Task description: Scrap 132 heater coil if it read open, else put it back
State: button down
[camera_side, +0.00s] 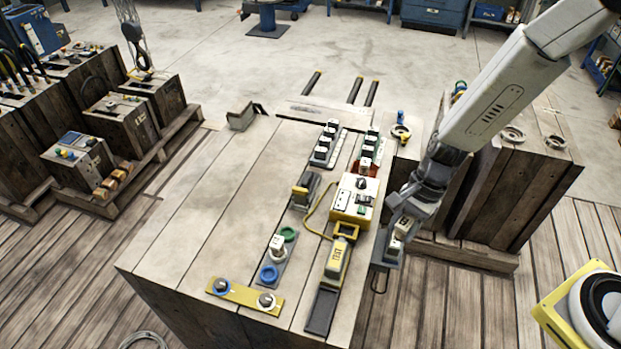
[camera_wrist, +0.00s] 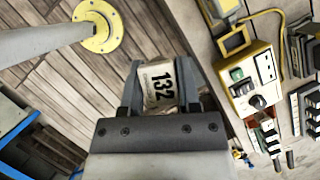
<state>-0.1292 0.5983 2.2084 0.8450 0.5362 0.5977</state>
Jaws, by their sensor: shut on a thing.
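My gripper (camera_side: 394,243) is shut on the 132 heater coil (camera_side: 401,228), just off the right edge of the bench. In the wrist view, the white body marked 132 (camera_wrist: 159,84) sits between the two fingers of my gripper (camera_wrist: 162,78). A yellow and white tester (camera_side: 354,198) stands on the bench, left of my gripper. In the wrist view the tester (camera_wrist: 249,84) shows a dark knob, a green patch and a white panel. Its reading is too small to tell. A yellow block marked TEST (camera_side: 337,259) lies in front of it.
Dark racks with pale pieces (camera_side: 328,145) stand behind the tester. A stand with green and blue rings (camera_side: 277,258) and a yellow strip with two round fittings (camera_side: 244,296) are on the bench (camera_side: 187,232). The bench's left part is clear. A yellow-flanged round thing (camera_side: 585,307) is at right.

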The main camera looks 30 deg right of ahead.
jog(key=shift+w, duration=0.1)
dwell(0.3)
jog(key=w+a+f+m+t, duration=0.25)
jog(key=w+a+m, duration=0.35)
jog(key=w, duration=0.4)
jog(key=m+t, duration=0.3)
jog(key=m, duration=0.5)
send_over(281, 230)
jog(key=s+d, duration=0.1)
jog(key=shift+s+f+h, duration=0.2)
jog(key=shift+f+h, duration=0.2)
jog(key=shift+f, duration=1.45)
jog(key=shift+f, duration=0.1)
jog(key=shift+f, duration=2.6)
jog(key=shift+f, duration=0.8)
